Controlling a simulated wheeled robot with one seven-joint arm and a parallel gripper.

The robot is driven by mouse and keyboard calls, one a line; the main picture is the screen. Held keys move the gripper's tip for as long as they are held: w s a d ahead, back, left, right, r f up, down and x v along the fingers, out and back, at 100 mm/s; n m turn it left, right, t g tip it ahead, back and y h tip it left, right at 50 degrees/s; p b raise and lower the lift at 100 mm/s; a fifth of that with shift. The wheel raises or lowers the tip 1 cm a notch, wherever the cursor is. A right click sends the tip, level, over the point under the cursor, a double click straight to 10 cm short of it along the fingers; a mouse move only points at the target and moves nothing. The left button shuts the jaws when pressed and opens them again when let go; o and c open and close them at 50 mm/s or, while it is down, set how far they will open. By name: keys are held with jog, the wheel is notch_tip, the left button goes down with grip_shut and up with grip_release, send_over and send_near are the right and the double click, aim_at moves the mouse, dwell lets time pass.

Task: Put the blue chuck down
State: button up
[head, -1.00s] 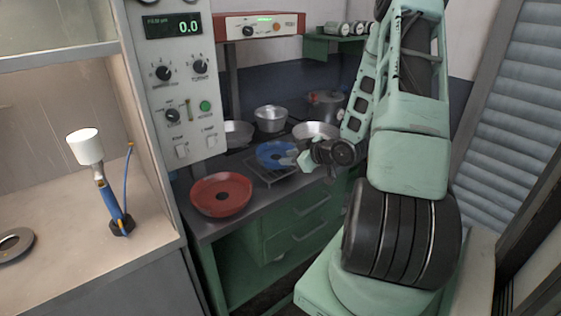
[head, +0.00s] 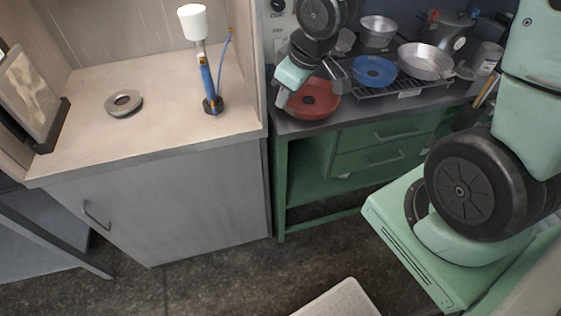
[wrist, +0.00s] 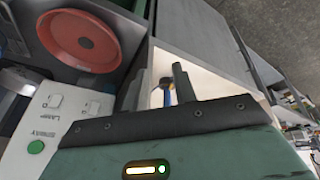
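The blue chuck (head: 374,71), a round blue dish-like disc, lies flat on the dark wire rack on the right-hand bench in the head view. My gripper (head: 290,80) is to its left, above and near the red dish (head: 318,103), and apart from the chuck. In the wrist view the two dark fingers of my gripper (wrist: 157,84) stand apart with nothing between them.
Metal pans (head: 426,61) crowd the rack's back and right. A control panel (wrist: 60,125) is close to my gripper in the wrist view.

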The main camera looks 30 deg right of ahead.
jog(key=s+a+r+n+g, duration=0.1)
jog(key=s+a+r+g, duration=0.1)
jog(key=s+a, duration=0.4)
jog(key=s+a+r+n+g, duration=0.1)
jog(key=s+a+r+g, duration=0.1)
jog(key=s+a, duration=0.5)
jog(key=s, duration=0.6)
jog(key=shift+s+r, duration=0.2)
jog(key=shift+r, duration=0.15)
jog(key=shift+f, duration=0.25)
